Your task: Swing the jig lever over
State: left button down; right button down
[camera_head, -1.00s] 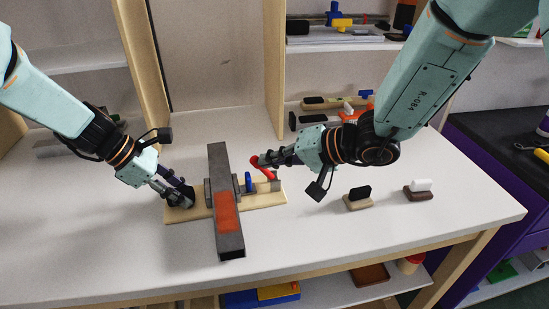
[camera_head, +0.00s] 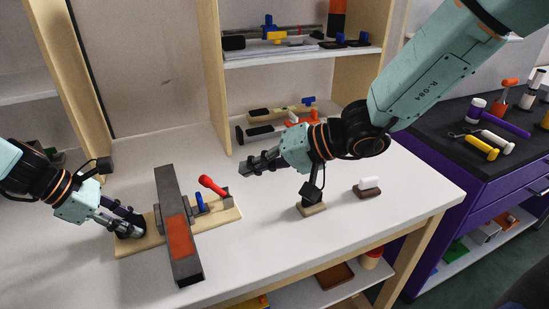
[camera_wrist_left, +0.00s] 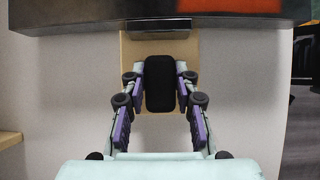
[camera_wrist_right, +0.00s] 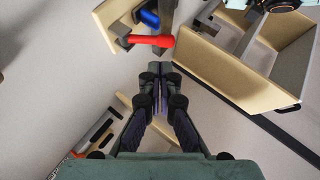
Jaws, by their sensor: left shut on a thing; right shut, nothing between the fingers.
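The jig has a pale wooden base (camera_head: 222,217) on the white table. A dark grey bar (camera_head: 167,190) with an orange-red patch lies across it. The red lever (camera_head: 212,186) stands tilted at the base's right end, beside a blue peg (camera_head: 199,203); it also shows in the right wrist view (camera_wrist_right: 150,40). My left gripper (camera_head: 132,224) is shut on a black block (camera_wrist_left: 160,83) at the base's left end. My right gripper (camera_head: 243,165) is shut and empty, right of the red lever and apart from it.
A block with a white top (camera_head: 368,184) stands toward the table's right; another small block (camera_head: 311,209) is partly hidden behind my right wrist. A shelf unit (camera_head: 215,85) with tools stands behind. A dark-topped purple cabinet (camera_head: 420,165) is at right.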

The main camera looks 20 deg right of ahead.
jog(key=shift+v, duration=2.6)
pick_arm(q)
jog(key=c, duration=0.9)
grip_release()
jog(key=shift+c, duration=0.2)
jog(key=shift+r, duration=0.1)
